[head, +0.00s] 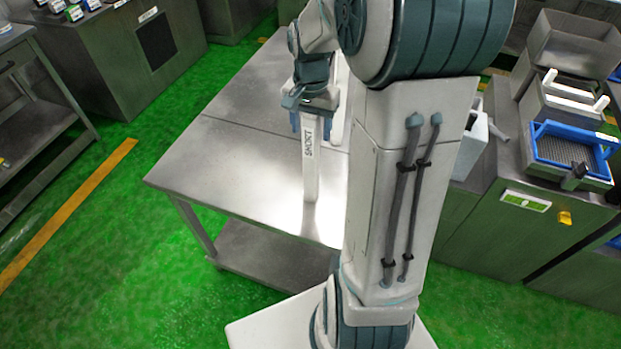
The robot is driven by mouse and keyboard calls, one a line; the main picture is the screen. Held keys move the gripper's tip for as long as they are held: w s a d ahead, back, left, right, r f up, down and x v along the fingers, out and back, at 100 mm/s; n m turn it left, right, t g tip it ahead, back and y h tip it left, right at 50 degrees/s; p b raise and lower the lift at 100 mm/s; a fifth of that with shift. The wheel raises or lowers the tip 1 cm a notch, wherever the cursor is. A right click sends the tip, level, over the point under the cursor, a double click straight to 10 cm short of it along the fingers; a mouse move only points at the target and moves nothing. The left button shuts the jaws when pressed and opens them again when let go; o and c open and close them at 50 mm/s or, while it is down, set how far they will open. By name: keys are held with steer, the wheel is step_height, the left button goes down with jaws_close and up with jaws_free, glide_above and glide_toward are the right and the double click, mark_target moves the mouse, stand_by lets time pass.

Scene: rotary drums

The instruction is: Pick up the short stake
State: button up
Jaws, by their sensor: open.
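The short stake (311,165) is a white upright bar with the word "SHORT" along its side. It stands over the steel table (215,165) near the middle of the head view. My gripper (310,122) is at the upper part of the stake, with blue fingers on the left and right of it. The jaws are open, and I cannot tell whether either finger touches the stake. A second white upright piece (341,105) shows just behind and to the right, mostly hidden by my arm.
My arm covers the table's right side. The table's left part is bare. A blue tray (570,150) sits on a cabinet at the right. A shelf unit (35,120) stands at the far left, with open green floor between it and the table.

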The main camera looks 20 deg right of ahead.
jaws_close()
steer(key=shift+r, duration=0.15)
